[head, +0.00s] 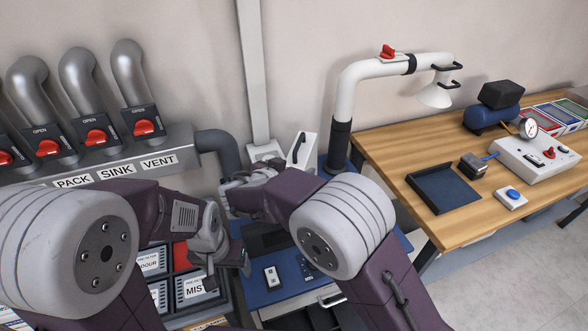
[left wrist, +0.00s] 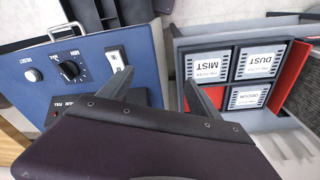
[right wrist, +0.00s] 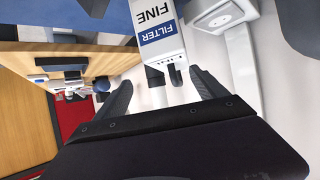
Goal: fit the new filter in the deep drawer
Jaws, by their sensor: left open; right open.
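A white part with a blue FINE FILTER label (right wrist: 158,22) shows in the right wrist view, beyond my right gripper (right wrist: 163,80). That gripper is open, and nothing is seen clasped between its fingers. In the left wrist view, a grey rack (left wrist: 285,118) holds cartridges labelled MIST (left wrist: 208,66), DUST (left wrist: 260,62) and one like ODOUR (left wrist: 247,97), with red areas beside them. My left gripper (left wrist: 156,78) is open and empty, between the rack and a blue control panel (left wrist: 60,85). In the head view my arms partly hide the rack.
The blue panel carries a dial (left wrist: 72,68) and a rocker switch (left wrist: 117,60). Pipes with red valve handles (head: 96,136) stand at the left. A wooden bench (head: 400,150) at the right bears a dark tray (head: 443,190) and a white control box (head: 535,160).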

